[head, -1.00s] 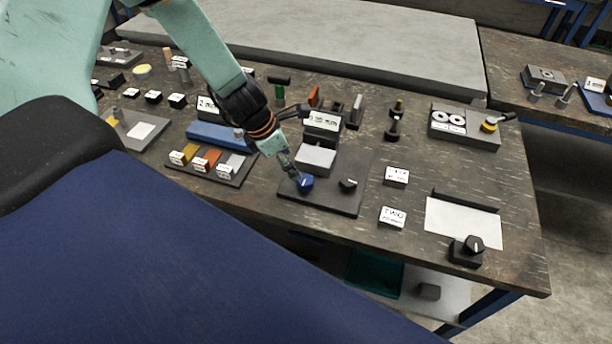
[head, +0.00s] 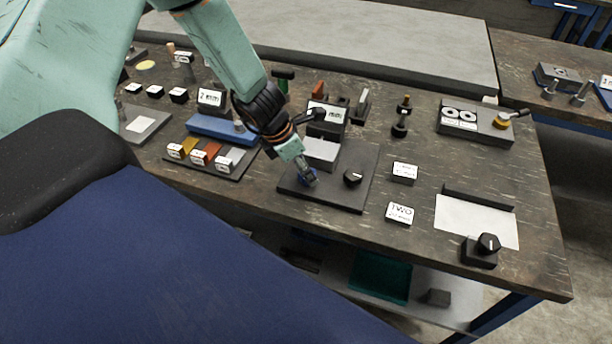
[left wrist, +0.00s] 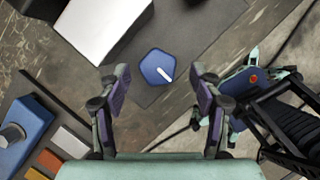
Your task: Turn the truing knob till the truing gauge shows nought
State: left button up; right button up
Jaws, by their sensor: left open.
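A blue five-sided knob (left wrist: 152,62) with a white pointer line shows in the left wrist view, on a dark plate (head: 338,203). Its line points toward the picture's lower right. My left gripper (left wrist: 158,80) is open, with one finger to each side of the knob and a little below it in the picture. In the head view the left gripper (head: 307,176) is right at the knob and mostly covers it. A black knob (head: 353,177) with a white mark is to the right on the same plate. A white display (head: 335,115) stands behind; its reading is too small to tell.
A pale block (head: 320,150) stands on the plate behind the knobs. A tray of coloured blocks (head: 240,165) lies to the left. Label cards (head: 400,212) stand to the right. A further black knob (head: 488,243) is near the table's right front corner.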

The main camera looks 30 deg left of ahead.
pick_arm(q)
jog(key=shift+w+a+f+b, duration=0.1)
jog(key=shift+a+f+b, duration=0.1)
jog(key=shift+f+b, duration=0.35)
jog(key=shift+w+f, duration=0.15)
jog(key=shift+f, duration=0.15)
jog(key=shift+w+d, duration=0.15)
jog(key=shift+d, duration=0.2)
jog(key=shift+r, duration=0.1)
